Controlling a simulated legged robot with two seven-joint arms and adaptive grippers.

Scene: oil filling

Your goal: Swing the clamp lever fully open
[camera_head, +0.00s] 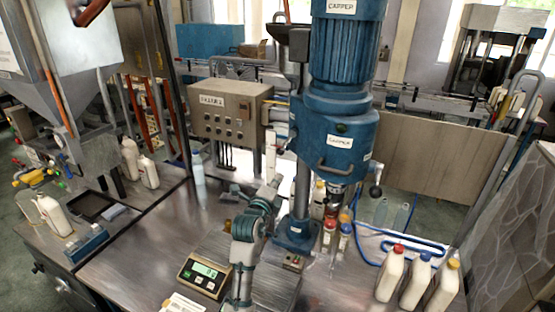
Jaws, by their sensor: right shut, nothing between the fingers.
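My right arm comes up from the bottom centre, and my right gripper (275,182) is shut and empty at the left of the blue capper's column. The blue capper (339,133) stands on a blue foot plate. A lever with a black ball knob (375,191) sticks out at the lower right of its head. A low grey fixture (236,192) lies on the steel table left of my gripper. I cannot tell for certain which of these is the clamp lever. My left gripper is not in view.
A weighing scale (204,276) lies left of my forearm. Small capped bottles (328,233) stand right of the capper's foot. White jugs (414,282) stand at the right front. A grey control box (228,110) stands behind. The steel table (135,255) is clear at front left.

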